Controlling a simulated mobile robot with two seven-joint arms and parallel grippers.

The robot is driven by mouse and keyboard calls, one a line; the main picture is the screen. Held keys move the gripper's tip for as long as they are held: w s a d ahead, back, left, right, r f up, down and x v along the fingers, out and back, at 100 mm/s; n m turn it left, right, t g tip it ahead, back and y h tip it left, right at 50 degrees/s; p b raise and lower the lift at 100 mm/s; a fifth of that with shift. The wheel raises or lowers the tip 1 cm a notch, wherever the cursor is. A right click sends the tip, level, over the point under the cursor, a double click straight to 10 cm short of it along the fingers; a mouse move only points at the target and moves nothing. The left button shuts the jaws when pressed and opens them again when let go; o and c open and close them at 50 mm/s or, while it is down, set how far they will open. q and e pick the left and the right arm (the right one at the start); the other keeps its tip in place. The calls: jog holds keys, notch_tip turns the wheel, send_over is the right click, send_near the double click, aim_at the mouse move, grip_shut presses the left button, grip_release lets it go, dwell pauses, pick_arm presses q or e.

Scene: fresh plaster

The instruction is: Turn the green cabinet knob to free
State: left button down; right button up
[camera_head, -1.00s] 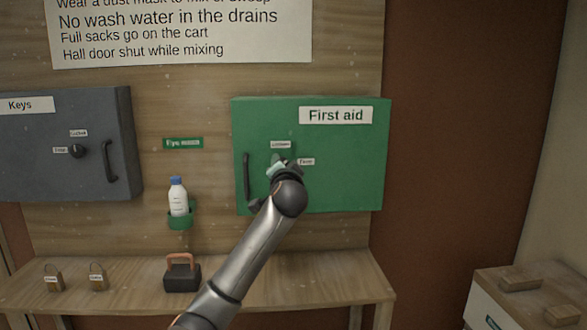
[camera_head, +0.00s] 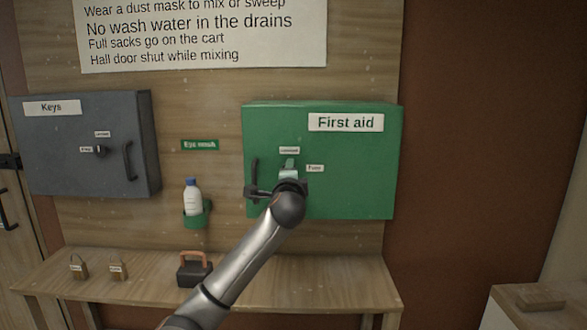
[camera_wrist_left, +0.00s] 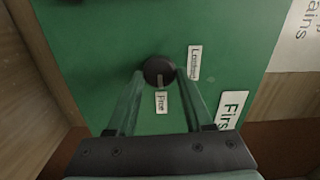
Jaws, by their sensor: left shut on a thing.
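The green cabinet (camera_head: 350,185), labelled "First aid", hangs on the wooden wall panel with its door shut. Its dark round knob (camera_wrist_left: 160,70) shows in the left wrist view, between the two fingers of my left gripper (camera_wrist_left: 160,76). The fingers are shut on the knob. Beside the knob are a "Locked" label (camera_wrist_left: 194,62) and a "Free" label (camera_wrist_left: 162,102). In the head view my left gripper (camera_head: 289,168) covers the knob, and the "Free" label (camera_head: 315,168) is to its right. Which label the knob points to is unclear. My right gripper is not in view.
The green cabinet's dark handle (camera_head: 253,178) is just left of my gripper. A grey "Keys" cabinet (camera_head: 65,160) with its own knob hangs at left. A bottle (camera_head: 192,200) sits in a green holder between them. Padlocks and a dark box (camera_head: 193,274) stand on the bench below.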

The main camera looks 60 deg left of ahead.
pick_arm(q)
jog(key=shift+m, duration=0.5)
jog(key=shift+c, duration=1.6)
grip_release()
jog(key=shift+d, duration=0.1)
jog(key=b+v, duration=0.1)
jog(key=v, duration=1.1)
jog(key=shift+s, duration=0.15)
jog(key=shift+d, duration=0.1)
